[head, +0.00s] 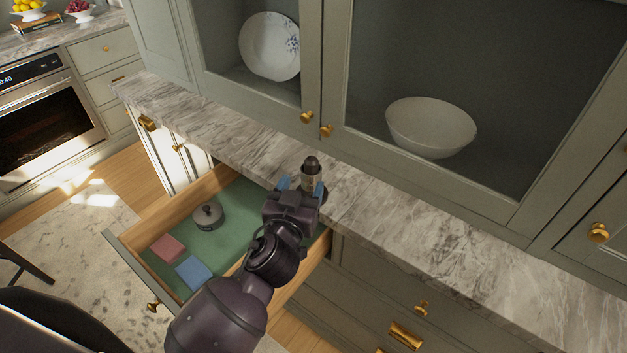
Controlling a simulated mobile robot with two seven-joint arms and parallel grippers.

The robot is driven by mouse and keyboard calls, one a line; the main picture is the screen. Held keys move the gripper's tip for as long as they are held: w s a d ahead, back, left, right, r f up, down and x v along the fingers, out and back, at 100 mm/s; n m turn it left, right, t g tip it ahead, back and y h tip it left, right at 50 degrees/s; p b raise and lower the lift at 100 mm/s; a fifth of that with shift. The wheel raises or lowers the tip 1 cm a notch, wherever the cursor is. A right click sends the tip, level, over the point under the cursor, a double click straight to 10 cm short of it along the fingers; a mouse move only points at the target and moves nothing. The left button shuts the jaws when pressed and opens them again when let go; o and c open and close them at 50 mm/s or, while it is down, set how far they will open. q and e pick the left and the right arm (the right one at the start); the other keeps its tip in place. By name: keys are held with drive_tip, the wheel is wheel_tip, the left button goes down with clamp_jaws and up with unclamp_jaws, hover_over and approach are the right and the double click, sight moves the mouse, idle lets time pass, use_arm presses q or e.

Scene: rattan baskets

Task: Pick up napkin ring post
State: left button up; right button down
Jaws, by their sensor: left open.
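A small upright post with a dark rounded top and a lighter banded body, which looks like the napkin ring post (311,173), stands at the front edge of the marble counter (400,210). My left gripper (301,187) reaches up to it from below, with its blue-tipped fingers open on either side of the post. The gripper hides the post's lower part, so I cannot tell whether the fingers touch it. My right gripper is not in view.
An open green-lined drawer (125,250) lies below my left arm, holding a round grey lidded pot (208,216), a pink block (167,248) and a blue block (193,273). Glass-fronted cabinets with a plate (270,46) and bowl (430,125) stand behind. The counter to the right is clear.

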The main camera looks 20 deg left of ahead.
sight(309, 167)
use_arm(q)
drive_tip(key=shift+w+a+p, duration=0.15)
drive_tip(key=shift+w+p, duration=0.2)
drive_tip(key=shift+w, duration=1.7)
drive_tip(key=shift+w+a+p, duration=0.1)
drive_tip(key=shift+w+p, duration=0.25)
drive_tip(key=shift+w, duration=1.7)
clamp_jaws()
